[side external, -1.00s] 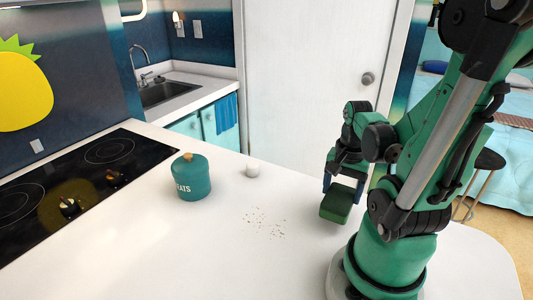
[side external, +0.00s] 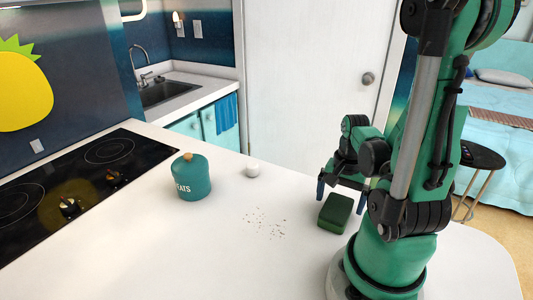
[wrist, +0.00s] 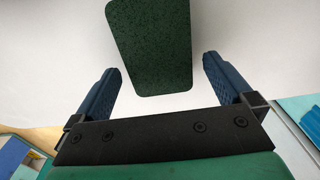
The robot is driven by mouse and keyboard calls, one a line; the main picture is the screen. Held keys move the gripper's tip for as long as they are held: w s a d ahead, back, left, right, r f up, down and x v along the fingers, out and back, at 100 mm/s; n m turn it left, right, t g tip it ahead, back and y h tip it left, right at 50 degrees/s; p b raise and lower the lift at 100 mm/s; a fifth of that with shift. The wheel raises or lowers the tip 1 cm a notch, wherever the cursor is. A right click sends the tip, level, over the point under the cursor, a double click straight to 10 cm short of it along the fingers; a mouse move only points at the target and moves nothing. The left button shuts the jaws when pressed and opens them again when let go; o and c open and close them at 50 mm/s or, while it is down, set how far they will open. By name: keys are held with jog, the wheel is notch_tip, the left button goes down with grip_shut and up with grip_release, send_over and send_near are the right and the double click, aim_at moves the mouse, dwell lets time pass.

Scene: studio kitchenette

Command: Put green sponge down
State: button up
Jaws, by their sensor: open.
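The green sponge (side external: 335,213) lies on the white counter near my arm's base, to the right of some crumbs. It is a dark green block, and in the wrist view the sponge (wrist: 150,45) shows large at the top, cut off by the frame edge. My gripper (side external: 343,194) is open just behind the sponge in the side view. In the wrist view my gripper's blue fingers (wrist: 160,72) are spread wide with clear gaps on both sides of the sponge, and neither touches it.
Crumbs (side external: 264,222) are scattered on the white counter (side external: 200,255). A black cooktop (side external: 75,180) fills the left side. The counter's front middle is clear.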

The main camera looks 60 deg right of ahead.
aim_at(339, 202)
jog(key=shift+r, duration=0.1)
jog(key=shift+r, duration=5.75)
jog(key=w+a+n+t, duration=0.7)
jog(key=w+a+n, duration=0.8)
jog(key=n, duration=0.3)
jog(key=shift+w, duration=0.3)
jog(key=shift+r, duration=0.1)
